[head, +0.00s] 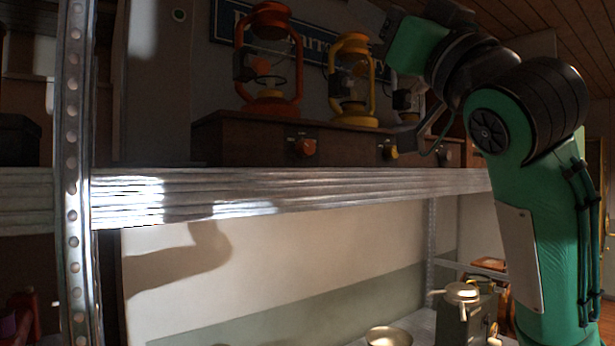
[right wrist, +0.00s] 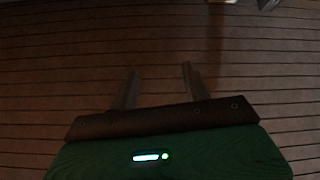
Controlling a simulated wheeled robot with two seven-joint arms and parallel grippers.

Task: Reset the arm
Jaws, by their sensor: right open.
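My right arm (head: 505,120) is green and black and rises at the right of the head view, bending left at the top. Its gripper (right wrist: 160,78) shows in the right wrist view, with two fingers apart and nothing between them. Behind the fingers are only dark lined planks, which look like the ceiling. My left gripper is not in view.
An orange lantern (head: 298,106) and a yellow lantern (head: 355,121) stand on a wooden drawer box (head: 240,140) on the metal shelf (head: 330,188). Another lantern is partly hidden by my arm. A shelf post (head: 75,200) stands left. A bowl (head: 388,337) and metal device (head: 460,294) are below.

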